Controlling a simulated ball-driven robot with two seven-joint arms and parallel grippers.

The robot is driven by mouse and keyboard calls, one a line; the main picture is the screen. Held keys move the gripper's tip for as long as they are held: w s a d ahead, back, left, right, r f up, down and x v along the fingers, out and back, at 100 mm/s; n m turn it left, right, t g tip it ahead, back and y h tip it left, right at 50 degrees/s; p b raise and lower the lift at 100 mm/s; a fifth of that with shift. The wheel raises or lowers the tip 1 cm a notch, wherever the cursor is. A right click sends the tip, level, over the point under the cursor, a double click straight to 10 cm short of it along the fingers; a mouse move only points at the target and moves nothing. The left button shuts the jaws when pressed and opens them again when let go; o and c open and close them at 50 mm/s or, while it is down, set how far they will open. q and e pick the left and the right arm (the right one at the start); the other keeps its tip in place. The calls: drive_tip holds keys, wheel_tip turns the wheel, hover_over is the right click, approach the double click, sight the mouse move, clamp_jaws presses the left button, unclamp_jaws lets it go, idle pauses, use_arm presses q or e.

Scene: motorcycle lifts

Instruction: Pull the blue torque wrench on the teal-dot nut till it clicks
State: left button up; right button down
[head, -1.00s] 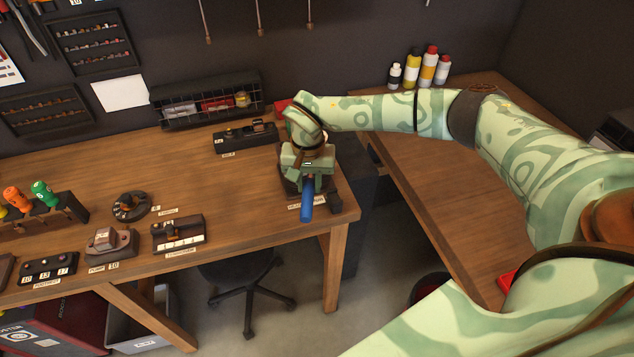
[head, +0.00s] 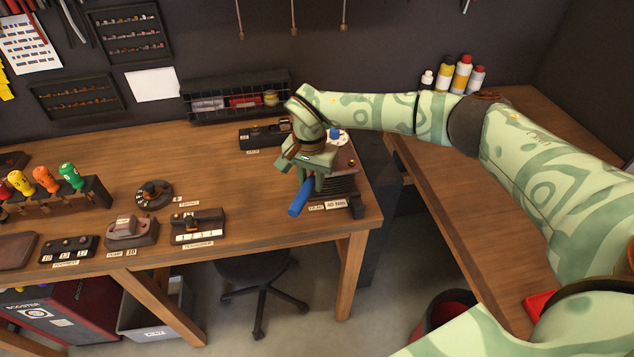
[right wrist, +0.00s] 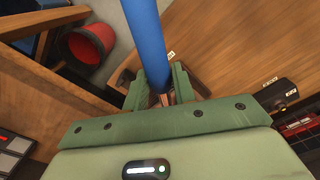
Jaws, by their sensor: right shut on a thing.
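The blue torque wrench (head: 300,198) shows its blue handle pointing down-left over the front right of the bench, in front of a dark fixture (head: 343,184) with a white label reading about 40 Nm. My right gripper (head: 309,182) is shut on the wrench. In the right wrist view, the blue handle (right wrist: 147,40) runs up between the fingers of the right gripper (right wrist: 160,88). My gripper and wrist hide the wrench's head end. I cannot make out the teal-dot nut. My left gripper is out of view.
A black block (head: 264,134) and a wire-fronted rack (head: 236,96) stand behind on the bench. A round dark fixture (head: 153,193) and a labelled block (head: 198,226) lie to the left. Bottles (head: 461,74) stand at the back right. The bench's right front corner is close.

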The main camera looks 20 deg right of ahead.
drive_tip(key=shift+w+a+m+b, duration=0.5)
drive_tip(key=shift+w+a+b, duration=0.15)
drive_tip(key=shift+w, duration=0.2)
drive_tip(key=shift+w+a+m+b, duration=0.5)
drive_tip(key=shift+w+a+b, duration=0.15)
drive_tip(key=shift+w, duration=0.2)
drive_tip(key=w+m+b, duration=0.1)
drive_tip(key=b, duration=0.1)
drive_tip(key=w+a+m+b, duration=0.1)
drive_tip(key=w+b, duration=0.1)
drive_tip(key=w+a+m+b, duration=0.1)
drive_tip(key=w+b, duration=0.1)
drive_tip(key=b, duration=0.1)
drive_tip(key=shift+a, duration=0.2)
drive_tip(key=shift+w, duration=0.1)
